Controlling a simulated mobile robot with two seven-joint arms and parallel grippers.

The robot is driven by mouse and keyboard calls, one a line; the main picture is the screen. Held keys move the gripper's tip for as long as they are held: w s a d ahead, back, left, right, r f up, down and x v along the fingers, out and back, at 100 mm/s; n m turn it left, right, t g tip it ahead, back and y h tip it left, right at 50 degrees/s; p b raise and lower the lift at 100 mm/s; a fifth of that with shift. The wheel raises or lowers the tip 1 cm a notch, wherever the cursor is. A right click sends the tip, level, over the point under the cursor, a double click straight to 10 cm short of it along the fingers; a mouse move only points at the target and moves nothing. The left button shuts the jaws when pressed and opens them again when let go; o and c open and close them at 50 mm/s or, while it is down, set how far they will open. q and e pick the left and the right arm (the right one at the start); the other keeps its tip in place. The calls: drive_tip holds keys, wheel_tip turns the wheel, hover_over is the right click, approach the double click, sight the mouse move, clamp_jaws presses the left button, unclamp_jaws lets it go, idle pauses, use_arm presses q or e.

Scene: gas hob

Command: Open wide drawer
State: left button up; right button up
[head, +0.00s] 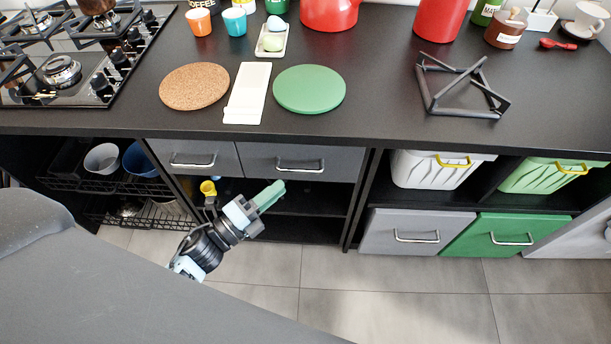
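The wide drawer (330,162) is the wider of two grey drawer fronts below the black counter, and it looks shut. Its silver bar handle (300,168) is near the middle of its front. My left gripper (271,194) is just below and left of that handle, with pale green fingers pointing up and to the right. The fingers overlap in this view, so I cannot tell whether they are open or shut. The gripper appears apart from the handle. My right gripper is not in view.
A narrower grey drawer (189,158) is to the left. An open shelf (315,200) lies below, with a yellow item (208,187) beside my gripper. To the right are bins (435,172) and lower grey and green drawers (492,236). The tiled floor in front is clear.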

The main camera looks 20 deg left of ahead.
sight(300, 169)
use_arm(q)
drive_tip(key=shift+x, duration=3.9)
drive_tip(key=shift+a, duration=0.1)
clamp_jaws()
